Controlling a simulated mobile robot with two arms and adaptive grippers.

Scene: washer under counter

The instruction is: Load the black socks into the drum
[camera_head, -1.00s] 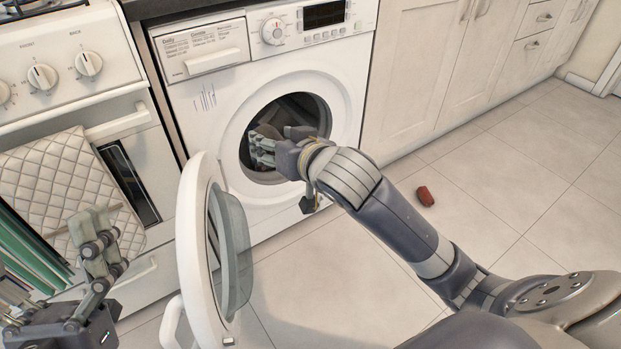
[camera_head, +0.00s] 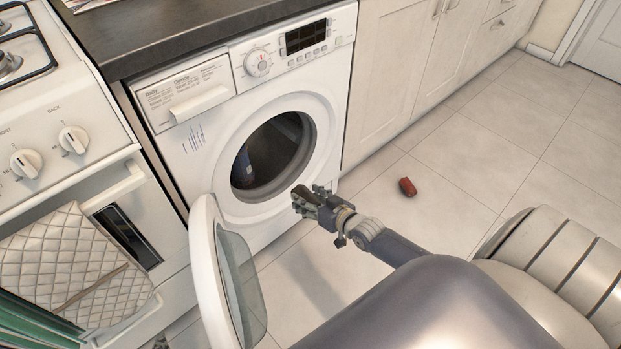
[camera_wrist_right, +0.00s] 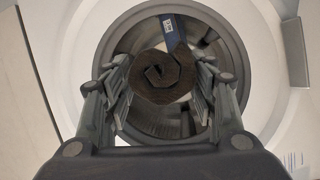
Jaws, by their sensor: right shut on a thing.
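In the right wrist view a rolled-up dark bundle, the black socks (camera_wrist_right: 165,75), sits between the fingers of my right gripper (camera_wrist_right: 160,88), which is shut on it. The socks look dark brown-black with a spiral end. In the head view my right gripper (camera_head: 312,203) is outside the washer (camera_head: 195,150), in front of the lower right of its round opening. The drum (camera_head: 280,145) is open and dark inside; in the wrist view it lies behind the socks. My left gripper cannot be made out.
A blue item (camera_head: 243,163) lies inside the drum on the left; a blue piece with a white label (camera_wrist_right: 174,32) shows in the wrist view. The washer door (camera_head: 210,265) stands swung open to the left. A small red-brown object (camera_head: 407,187) lies on the clear floor.

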